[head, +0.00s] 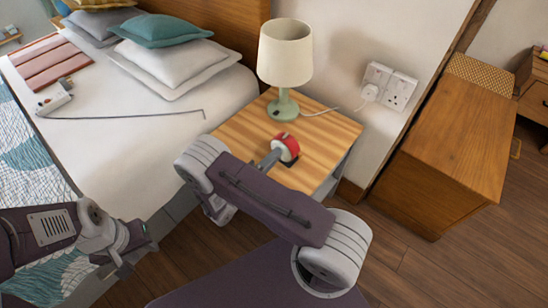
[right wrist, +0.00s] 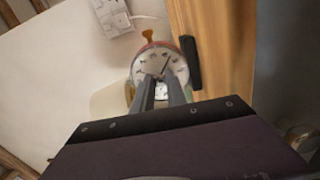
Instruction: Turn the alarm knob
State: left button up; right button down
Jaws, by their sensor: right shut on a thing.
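The red alarm clock (head: 285,146) stands on the wooden bedside table (head: 335,129), close to the lamp. In the right wrist view its round pale dial (right wrist: 153,62) with dark marks faces my right gripper (right wrist: 160,84). The two dark fingers are close together over the lower middle of the dial, shut on the alarm knob, which they mostly hide. In the head view my right gripper (head: 270,159) reaches the clock from the front left. My left gripper (head: 137,251) is low at the left beside the bed, empty, with its fingers apart.
A lamp (head: 285,62) with a green base stands behind the clock, its cord running to a wall socket (head: 390,87). A wooden cabinet (head: 455,140) stands at the right.

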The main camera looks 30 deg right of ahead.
jog(key=m+b, duration=0.1)
jog(key=m, duration=0.4)
jog(key=shift+f+m, duration=0.1)
jog(key=shift+m, duration=0.2)
jog(key=m+b, duration=0.2)
jog(key=m, duration=0.3)
jog(key=shift+b, duration=0.4)
jog(key=shift+m, duration=0.4)
jog(key=c, duration=1.4)
grip_release()
jog(key=shift+a, duration=0.1)
jog(key=p+v, duration=0.1)
jog(key=v, duration=0.8)
